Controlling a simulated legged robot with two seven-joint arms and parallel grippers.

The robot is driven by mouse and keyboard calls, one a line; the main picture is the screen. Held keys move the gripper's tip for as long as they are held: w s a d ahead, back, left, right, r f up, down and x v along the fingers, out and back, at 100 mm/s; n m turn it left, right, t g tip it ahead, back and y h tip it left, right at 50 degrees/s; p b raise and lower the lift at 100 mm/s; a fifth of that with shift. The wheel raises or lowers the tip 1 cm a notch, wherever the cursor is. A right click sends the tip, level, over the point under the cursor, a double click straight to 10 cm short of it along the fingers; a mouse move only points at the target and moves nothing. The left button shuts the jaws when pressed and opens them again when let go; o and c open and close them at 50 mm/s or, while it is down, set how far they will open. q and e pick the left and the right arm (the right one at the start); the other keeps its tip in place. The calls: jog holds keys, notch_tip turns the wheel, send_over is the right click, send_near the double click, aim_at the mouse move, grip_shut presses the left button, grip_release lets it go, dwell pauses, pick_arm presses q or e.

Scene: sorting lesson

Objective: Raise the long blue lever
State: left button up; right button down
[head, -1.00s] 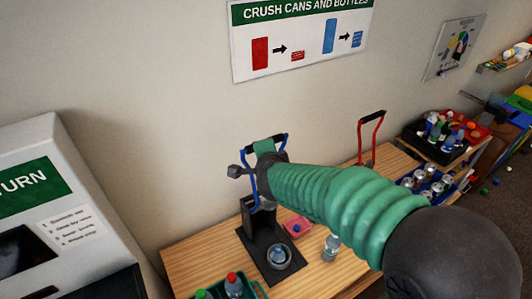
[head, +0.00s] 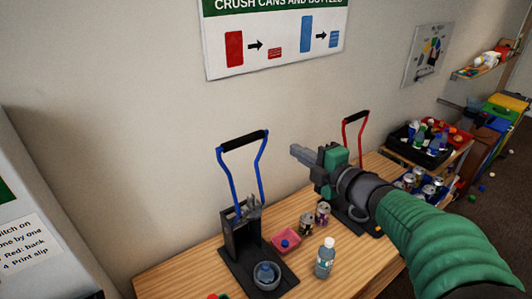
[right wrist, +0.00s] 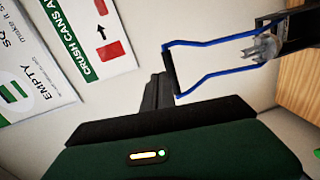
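The long blue lever (head: 264,165) stands raised on the left black crusher (head: 238,245), with its black grip at the top. Its blue rods and grip also show in the right wrist view (right wrist: 215,43). My left gripper is not in view.
A second crusher with a red lever (head: 345,130) stands behind my right gripper. On the wooden table (head: 190,270) are a pink tray (head: 286,243), two cans (head: 314,217) and a clear bottle (head: 325,258). Crates of cans and bottles stand at the right.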

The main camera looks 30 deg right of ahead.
jog(key=f+n, duration=0.1)
jog(key=p, duration=0.4)
send_near(260, 137)
jog(key=shift+g+y, duration=0.3)
jog(key=w, duration=0.6)
jog(key=shift+w+d+f, duration=0.1)
jog(key=shift+f, duration=0.05)
jog(key=shift+w+f, duration=0.15)
jog(key=shift+w, duration=0.25)
